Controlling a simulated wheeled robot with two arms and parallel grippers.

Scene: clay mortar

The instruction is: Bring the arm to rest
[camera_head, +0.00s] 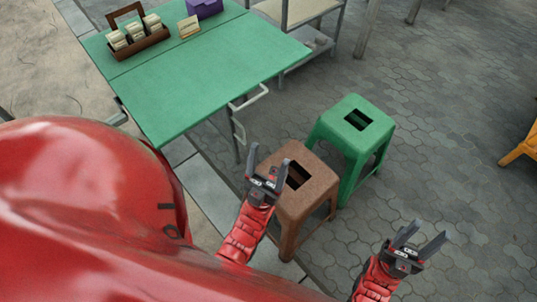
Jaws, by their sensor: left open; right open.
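My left gripper (268,160) is open and empty. In the head view it overlaps the left part of the brown stool (318,190); I cannot tell whether it touches. My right gripper (427,238) is open and empty over the paved floor at the lower right. Both red arms reach up from the bottom of the view. My own red body covers the lower left and hides what lies behind it.
A green table (205,75) stands at the upper left, holding a brown wooden carrier (146,43) with several pale packets, a small card (188,27) and a purple box (205,8). A green stool (352,135) stands beside the brown one.

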